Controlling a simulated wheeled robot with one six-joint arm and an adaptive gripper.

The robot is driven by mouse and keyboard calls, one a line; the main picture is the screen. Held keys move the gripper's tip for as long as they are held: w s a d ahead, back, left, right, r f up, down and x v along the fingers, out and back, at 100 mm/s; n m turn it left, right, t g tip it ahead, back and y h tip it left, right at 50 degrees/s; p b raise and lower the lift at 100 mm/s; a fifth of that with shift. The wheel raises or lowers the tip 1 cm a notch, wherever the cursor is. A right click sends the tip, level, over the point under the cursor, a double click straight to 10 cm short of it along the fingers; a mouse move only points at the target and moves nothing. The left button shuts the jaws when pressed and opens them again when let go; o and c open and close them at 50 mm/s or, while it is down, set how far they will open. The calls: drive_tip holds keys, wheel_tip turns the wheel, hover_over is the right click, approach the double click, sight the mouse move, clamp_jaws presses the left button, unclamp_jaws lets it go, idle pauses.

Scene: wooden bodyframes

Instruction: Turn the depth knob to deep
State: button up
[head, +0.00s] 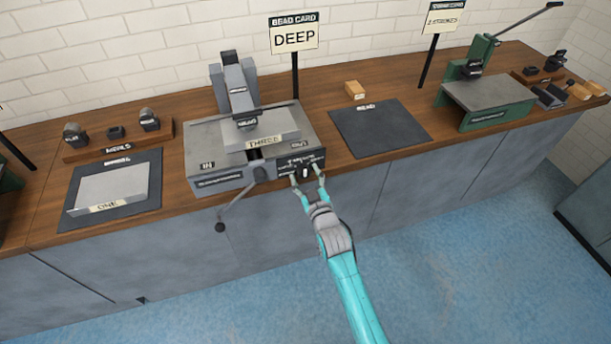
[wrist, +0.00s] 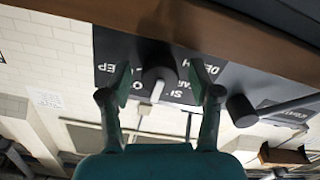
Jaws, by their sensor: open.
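The depth knob (wrist: 158,64) is a dark round knob on the black front panel (wrist: 112,62) of the grey bead machine (head: 203,140). A pale bar, perhaps its pointer, shows at the knob in the wrist view. White lettering surrounds it, upside down and partly hidden; the exact setting cannot be told. My gripper (head: 307,175) is at the right part of the machine's front. In the wrist view my gripper (wrist: 160,82) is open, with one finger on each side of the knob and visible gaps. A sign (head: 293,35) reads "BEAD CARD DEEP".
A lever with a black ball (head: 220,227) hangs at the machine's front, left of my gripper. A plate marked THREE (head: 265,142) lies on the machine. A dark BEAD mat (head: 380,128) lies to the right. The blue floor (head: 450,260) in front is clear.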

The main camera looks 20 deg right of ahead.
drive_tip(key=shift+w, duration=0.1)
drive_tip(key=c, duration=1.1)
drive_tip(key=shift+c, duration=0.2)
drive_tip(key=shift+m, duration=0.3)
drive_tip(key=m, duration=0.3)
drive_tip(key=shift+a+m, duration=0.1)
drive_tip(key=shift+m, duration=1.8)
drive_tip(key=o, duration=1.1)
